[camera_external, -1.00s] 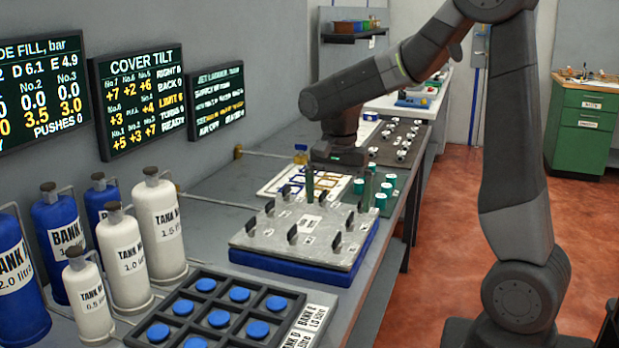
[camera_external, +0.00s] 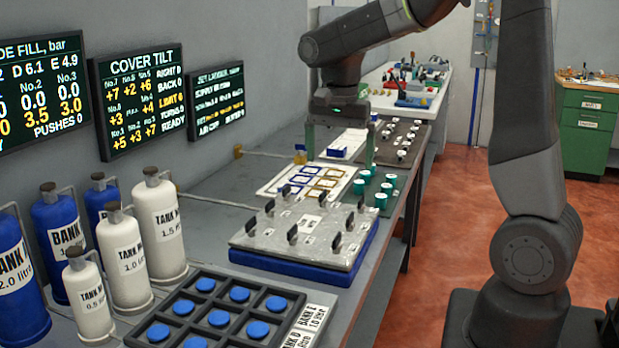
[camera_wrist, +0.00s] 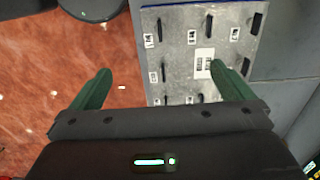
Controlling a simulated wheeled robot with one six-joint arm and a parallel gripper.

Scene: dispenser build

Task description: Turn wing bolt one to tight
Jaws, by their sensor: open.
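The metal cover plate (camera_external: 270,241) lies on a blue base on the bench, with several black wing bolts standing upright around it. One wing bolt (camera_external: 292,235) stands at its near side; the small number labels are too blurred to tell which is bolt one. My gripper (camera_external: 340,160) is open and empty, raised beyond the plate's far end, touching no bolt. In the wrist view my gripper (camera_wrist: 161,68) has its green fingers wide apart, and the plate (camera_wrist: 180,75) shows beyond them, partly hidden by the right finger.
The COVER TILT screen (camera_external: 137,101) on the wall shows yellow numbers and the word READY. Green-capped pieces (camera_external: 381,200) stand close beyond the plate. A white board with coloured frames (camera_external: 268,188) lies beyond it. White tanks (camera_external: 158,228) and a black tray of blue caps (camera_external: 168,309) are nearer.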

